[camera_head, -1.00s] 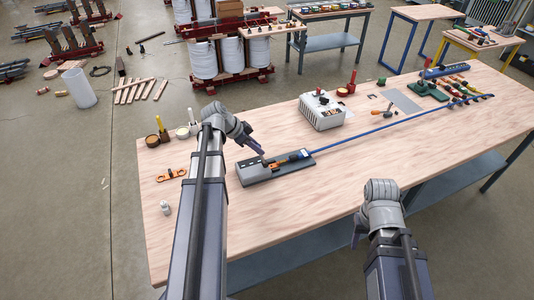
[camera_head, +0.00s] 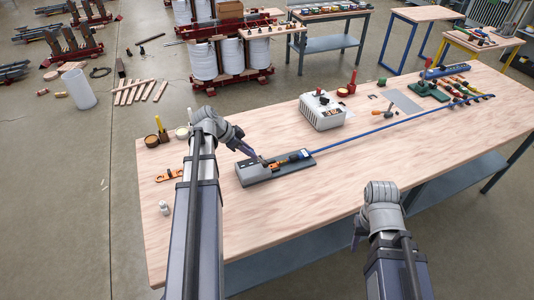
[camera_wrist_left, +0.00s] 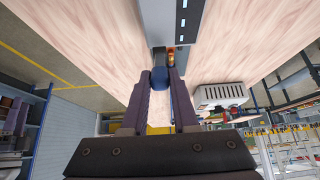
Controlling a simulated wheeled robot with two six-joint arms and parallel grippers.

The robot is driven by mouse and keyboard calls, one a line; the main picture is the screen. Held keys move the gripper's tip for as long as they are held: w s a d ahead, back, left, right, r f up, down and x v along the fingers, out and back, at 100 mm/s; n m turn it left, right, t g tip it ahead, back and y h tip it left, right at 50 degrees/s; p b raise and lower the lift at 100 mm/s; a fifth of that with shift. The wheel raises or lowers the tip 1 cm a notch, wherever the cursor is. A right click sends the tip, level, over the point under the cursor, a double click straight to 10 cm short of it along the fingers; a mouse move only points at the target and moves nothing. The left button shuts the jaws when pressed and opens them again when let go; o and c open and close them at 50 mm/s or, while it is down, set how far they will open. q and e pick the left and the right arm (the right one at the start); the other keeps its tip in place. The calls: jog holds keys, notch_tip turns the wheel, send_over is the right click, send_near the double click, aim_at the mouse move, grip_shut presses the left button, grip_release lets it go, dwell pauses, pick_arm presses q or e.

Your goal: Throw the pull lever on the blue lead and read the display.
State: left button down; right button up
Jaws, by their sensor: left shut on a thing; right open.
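A grey block on a dark base plate (camera_head: 251,174) lies at the middle left of the bench. The blue lead (camera_head: 375,131) runs from its right end toward the back right. An orange part (camera_head: 287,165) sits on the plate. My left gripper (camera_head: 262,160) is low over the block. In the left wrist view its fingers (camera_wrist_left: 160,80) are shut on a dark blue rounded piece (camera_wrist_left: 158,76), apparently the pull lever's handle. A white box (camera_head: 322,111), perhaps the one with the display, stands behind; no reading is legible. My right gripper (camera_head: 357,235) is open and empty before the bench's front edge.
Small jars (camera_head: 152,141) and an orange tool (camera_head: 169,175) lie at the left end. A screwdriver-like tool (camera_head: 385,112) lies right of the white box. Several coloured connectors (camera_head: 458,102) lie at the back right. The front of the bench is clear.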

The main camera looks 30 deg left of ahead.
pick_arm(q)
jog(key=shift+s+a+f, duration=0.1)
jog(key=shift+s+a+f+b, duration=0.7)
jog(key=shift+s+f+b, duration=0.15)
jog(key=shift+b, duration=0.1)
jog(key=shift+s+a+f+b, duration=0.25)
jog(key=shift+s+f+b, duration=0.05)
jog(key=shift+f+b, duration=0.35)
jog(key=shift+s+a+f+b, duration=0.25)
jog(key=shift+f+b, duration=0.35)
jog(key=shift+b, duration=0.05)
jog(key=c, duration=0.6)
grip_release()
jog(key=shift+r, duration=0.15)
jog(key=shift+r+p, duration=0.1)
jog(key=shift+p, duration=0.2)
jog(key=p+v, duration=0.6)
jog(key=v, duration=0.1)
jog(key=shift+s+r, duration=0.2)
